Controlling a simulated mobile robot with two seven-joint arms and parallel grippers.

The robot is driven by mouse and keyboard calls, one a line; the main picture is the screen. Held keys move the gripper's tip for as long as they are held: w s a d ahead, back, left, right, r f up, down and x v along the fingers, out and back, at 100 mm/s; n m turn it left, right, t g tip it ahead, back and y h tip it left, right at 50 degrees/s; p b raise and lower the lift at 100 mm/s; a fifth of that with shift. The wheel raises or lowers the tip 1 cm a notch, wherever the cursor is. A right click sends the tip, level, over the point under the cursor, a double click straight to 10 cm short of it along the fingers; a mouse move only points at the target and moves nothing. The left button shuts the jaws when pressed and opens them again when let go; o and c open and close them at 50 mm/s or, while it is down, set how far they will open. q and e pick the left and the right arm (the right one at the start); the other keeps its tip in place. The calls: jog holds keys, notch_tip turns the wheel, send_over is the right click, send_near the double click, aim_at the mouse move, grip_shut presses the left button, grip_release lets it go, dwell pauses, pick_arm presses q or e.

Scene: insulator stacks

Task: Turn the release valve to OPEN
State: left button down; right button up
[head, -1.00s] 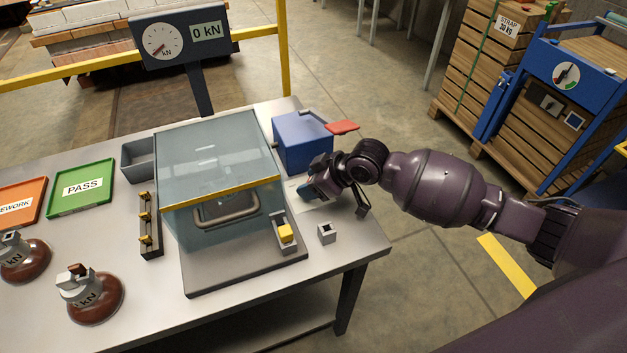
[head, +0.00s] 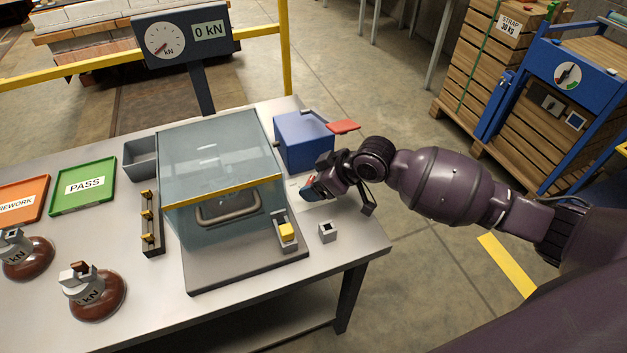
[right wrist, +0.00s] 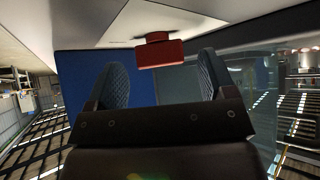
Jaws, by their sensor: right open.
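The release valve's small red handle (right wrist: 160,52) is ahead of my right gripper in the right wrist view, on a short round red base against a pale plate (right wrist: 175,18). My right gripper (head: 309,191) is open beside the blue box (head: 303,140), low over the table. In the right wrist view its two padded fingers (right wrist: 160,75) stand apart with the handle lying beyond the gap, not gripped. In the head view a bit of red (head: 310,181) shows by the fingertips; the rest is hidden by the gripper. I cannot read the plate's markings. My left gripper is not in view.
A red-ended lever (head: 343,127) juts from the blue box's top above my right wrist. The clear-walled test enclosure (head: 215,150) stands left of the gripper. A yellow block in a holder (head: 286,231) and a small metal socket (head: 327,232) are near the table's front edge.

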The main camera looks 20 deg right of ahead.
jog(key=p+v, duration=0.1)
jog(key=v, duration=0.8)
jog(key=shift+s+r, duration=0.15)
jog(key=shift+r, duration=0.05)
jog(key=shift+d, duration=0.25)
